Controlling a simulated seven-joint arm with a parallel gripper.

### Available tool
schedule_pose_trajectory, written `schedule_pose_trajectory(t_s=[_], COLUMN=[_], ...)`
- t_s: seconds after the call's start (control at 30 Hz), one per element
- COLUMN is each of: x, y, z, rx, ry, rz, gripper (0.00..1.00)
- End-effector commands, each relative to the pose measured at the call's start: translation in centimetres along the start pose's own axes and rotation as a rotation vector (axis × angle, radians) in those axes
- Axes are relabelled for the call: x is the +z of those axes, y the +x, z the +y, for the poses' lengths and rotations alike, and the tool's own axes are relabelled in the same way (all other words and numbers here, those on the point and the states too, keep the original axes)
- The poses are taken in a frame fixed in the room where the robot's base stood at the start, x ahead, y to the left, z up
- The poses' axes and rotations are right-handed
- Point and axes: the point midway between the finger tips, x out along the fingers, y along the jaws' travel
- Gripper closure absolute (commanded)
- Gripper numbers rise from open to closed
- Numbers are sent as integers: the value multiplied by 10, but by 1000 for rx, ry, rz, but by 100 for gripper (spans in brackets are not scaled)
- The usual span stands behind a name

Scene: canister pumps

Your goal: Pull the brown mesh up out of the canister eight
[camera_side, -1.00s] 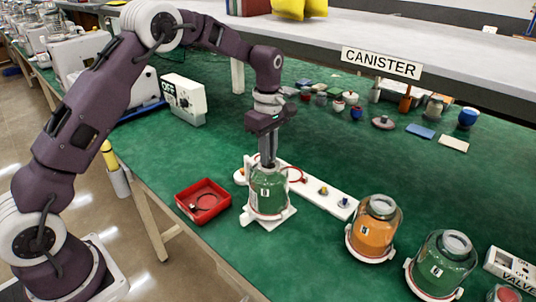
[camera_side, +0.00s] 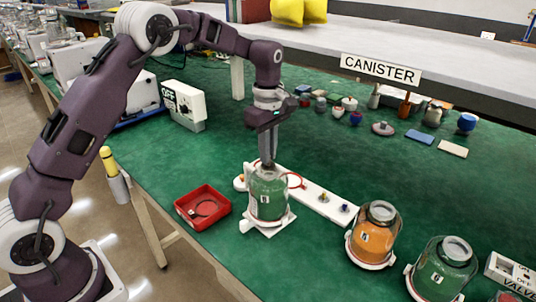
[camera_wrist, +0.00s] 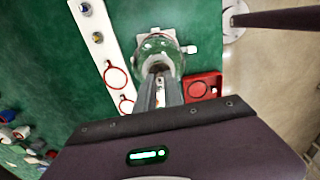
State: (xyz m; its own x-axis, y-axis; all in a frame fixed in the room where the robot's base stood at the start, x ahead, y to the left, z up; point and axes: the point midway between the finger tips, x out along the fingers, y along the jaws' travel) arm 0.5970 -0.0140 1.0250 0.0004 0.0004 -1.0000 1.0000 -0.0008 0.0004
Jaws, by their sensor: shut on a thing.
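The glass canister under my gripper (camera_side: 268,160) holds green contents and has a small white label, too small to read. This canister (camera_side: 268,203) stands upright on a white square base; its round glass rim also shows in the wrist view (camera_wrist: 158,46). My gripper points straight down at the canister's mouth, its long fingers close together. In the wrist view, the fingers (camera_wrist: 160,82) are shut on a small brownish thing, probably the brown mesh, mostly hidden between them. How much of the mesh is inside the canister cannot be told.
A red tray (camera_side: 203,207) sits left of the canister. A white strip (camera_side: 318,195) with knobs and red rings lies behind it. An orange canister (camera_side: 374,235) and another green canister (camera_side: 441,268) stand to the right.

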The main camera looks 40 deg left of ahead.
Motion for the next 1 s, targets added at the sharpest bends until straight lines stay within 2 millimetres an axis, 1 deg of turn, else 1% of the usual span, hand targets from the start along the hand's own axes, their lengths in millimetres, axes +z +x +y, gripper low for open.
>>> schedule_pose_trajectory(t_s=[1.0], x=[0], y=[-40], z=[0], rx=[1], ry=[-1], rz=[0], gripper=[100])
